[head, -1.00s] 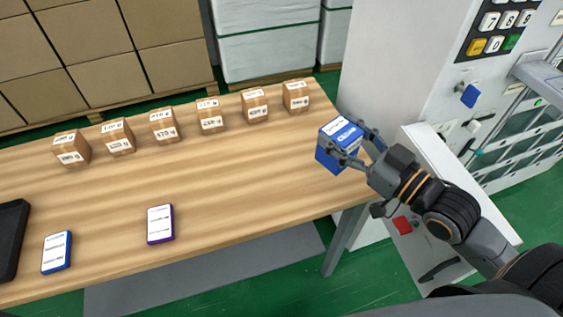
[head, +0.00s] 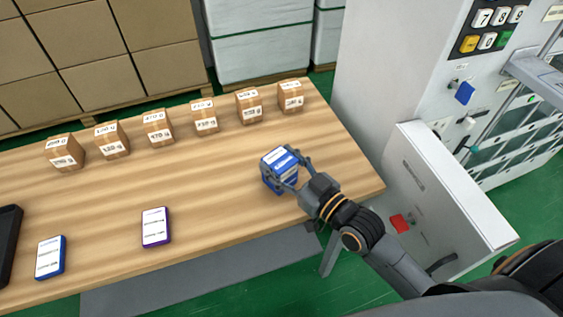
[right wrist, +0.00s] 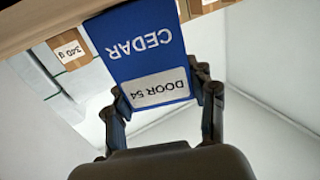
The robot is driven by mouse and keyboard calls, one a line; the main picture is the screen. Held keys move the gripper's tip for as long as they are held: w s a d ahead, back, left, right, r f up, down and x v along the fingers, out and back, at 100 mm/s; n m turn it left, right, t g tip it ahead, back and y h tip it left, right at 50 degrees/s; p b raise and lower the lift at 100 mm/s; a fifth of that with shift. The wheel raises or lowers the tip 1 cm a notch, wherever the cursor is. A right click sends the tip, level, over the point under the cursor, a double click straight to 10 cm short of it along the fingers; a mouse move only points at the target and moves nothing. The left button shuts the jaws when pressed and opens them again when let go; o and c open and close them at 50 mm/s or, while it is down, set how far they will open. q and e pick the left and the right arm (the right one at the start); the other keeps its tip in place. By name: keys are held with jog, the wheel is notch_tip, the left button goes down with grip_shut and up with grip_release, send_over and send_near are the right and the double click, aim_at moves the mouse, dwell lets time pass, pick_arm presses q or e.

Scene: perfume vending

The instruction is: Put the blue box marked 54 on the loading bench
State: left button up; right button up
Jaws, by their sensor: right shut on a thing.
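The blue box (head: 276,171) has a white label on top. In the right wrist view its blue face (right wrist: 140,52) reads "CEDAR" and "DOOR 54". My right gripper (head: 291,172) is shut on it, with fingers on both sides, at the right part of the wooden bench (head: 220,180). I cannot tell whether the box touches the bench top or is just above it. The right gripper also shows in the right wrist view (right wrist: 160,105). My left gripper is not in view.
Several small cartons with gram labels (head: 205,117) line the bench's back edge. A blue-edged box (head: 50,258), a purple-edged box (head: 156,228) and a black tray (head: 8,240) are at the left. The white machine (head: 400,90) with keypad stands at the right.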

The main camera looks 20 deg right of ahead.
jog(key=o, duration=1.3)
jog(key=shift+f, duration=0.1)
jog(key=shift+c, duration=0.2)
jog(key=shift+s, duration=0.1)
jog(key=shift+s+d, duration=0.2)
jog(key=shift+s, duration=0.15)
jog(key=b+v, duration=0.1)
jog(key=v, duration=1)
